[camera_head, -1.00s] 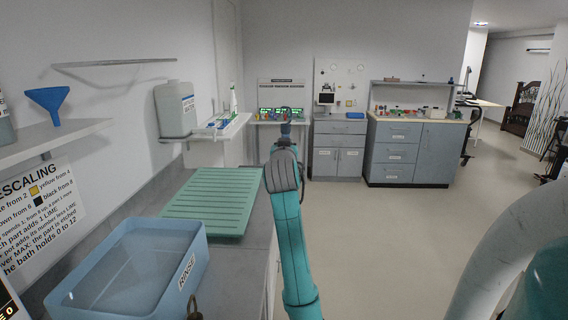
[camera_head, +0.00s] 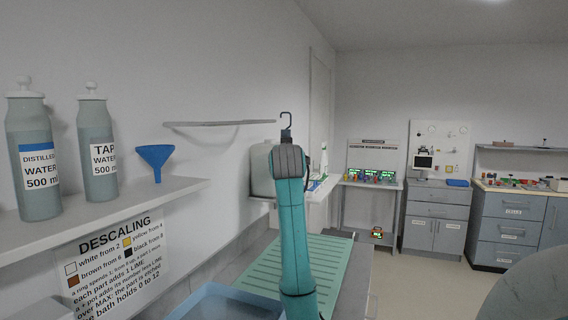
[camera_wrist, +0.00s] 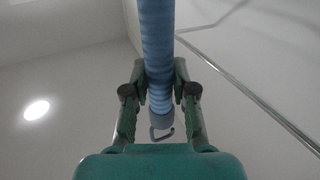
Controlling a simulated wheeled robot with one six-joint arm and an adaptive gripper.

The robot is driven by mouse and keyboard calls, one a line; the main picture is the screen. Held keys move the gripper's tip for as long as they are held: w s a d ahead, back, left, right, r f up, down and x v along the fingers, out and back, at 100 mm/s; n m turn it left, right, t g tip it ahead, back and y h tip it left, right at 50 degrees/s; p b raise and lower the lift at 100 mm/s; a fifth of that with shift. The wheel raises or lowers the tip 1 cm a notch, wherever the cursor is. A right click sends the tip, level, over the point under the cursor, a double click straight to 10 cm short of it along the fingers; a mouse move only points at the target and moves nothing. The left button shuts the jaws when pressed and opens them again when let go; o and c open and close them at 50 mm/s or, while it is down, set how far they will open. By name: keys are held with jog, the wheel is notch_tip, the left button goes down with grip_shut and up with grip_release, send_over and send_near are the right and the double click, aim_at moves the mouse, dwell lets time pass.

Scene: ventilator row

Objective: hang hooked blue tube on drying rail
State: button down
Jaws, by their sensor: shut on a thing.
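In the wrist view, my gripper (camera_wrist: 159,72) is shut on the blue ribbed tube (camera_wrist: 156,35), one finger on each side. The tube runs out of the top of that view. A grey hook (camera_wrist: 161,134) shows at its lower end in that picture. In the head view, the hook (camera_head: 287,119) stands above my wrist, which hides the gripper and most of the tube. A thin grey rail (camera_head: 220,123) runs along the left wall, its right end close to the hook in the picture. In the wrist view, a metal rail (camera_wrist: 255,97) crosses the right side, apart from the tube.
A shelf (camera_head: 100,212) at left carries two bottles (camera_head: 98,150) and a blue funnel (camera_head: 156,160). A green slatted rack (camera_head: 325,258) and a blue basin (camera_head: 215,302) lie below. A whitish canister (camera_head: 262,172) stands behind my wrist.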

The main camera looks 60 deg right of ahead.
jog(key=w+a+f, duration=0.1)
jog(key=w, duration=1.5)
jog(key=shift+w+a+f, duration=0.15)
jog(key=shift+a+f, duration=0.05)
jog(key=shift+f, duration=0.05)
dwell(1.1)
jog(key=c, duration=0.9)
grip_release()
jog(key=shift+o, duration=0.2)
